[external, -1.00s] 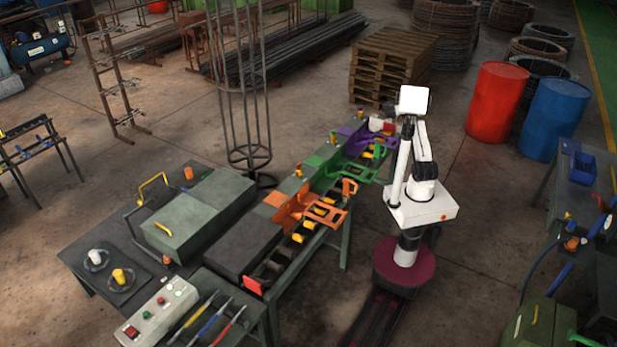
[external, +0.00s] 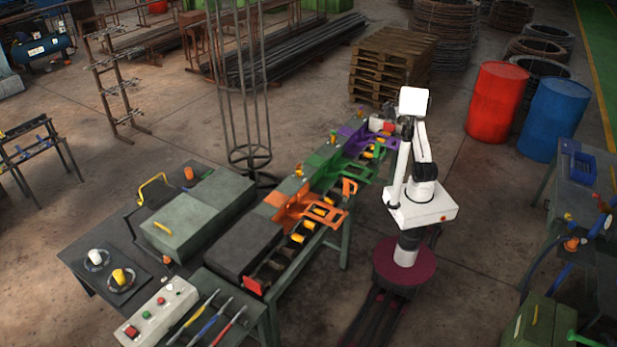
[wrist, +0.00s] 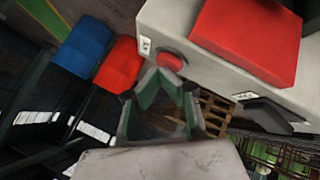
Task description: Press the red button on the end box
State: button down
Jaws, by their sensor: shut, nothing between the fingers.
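The end box (wrist: 215,70) fills the upper right of the wrist view. It is pale, with a large red panel (wrist: 248,38) on one face and a small round red button (wrist: 172,61) on another. My gripper (wrist: 166,80) is shut and empty, its grey-green fingertips just below the button in the picture. I cannot tell whether they touch it. In the external view the box (external: 376,125) is small and pale at the far end of the bench, beside the purple fixture. My gripper there is mostly hidden by my arm.
A dark handle-like part (wrist: 268,112) sticks out of the box to the right of the button. Purple, green and orange (external: 318,210) fixtures line the bench. A red drum (external: 497,103), a blue drum (external: 553,120) and pallets (external: 392,65) stand beyond, with clear floor between.

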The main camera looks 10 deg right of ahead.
jog(key=shift+r, duration=0.9)
jog(key=shift+r, duration=0.1)
jog(key=shift+r+p, duration=1.05)
jog(key=shift+r, duration=1.35)
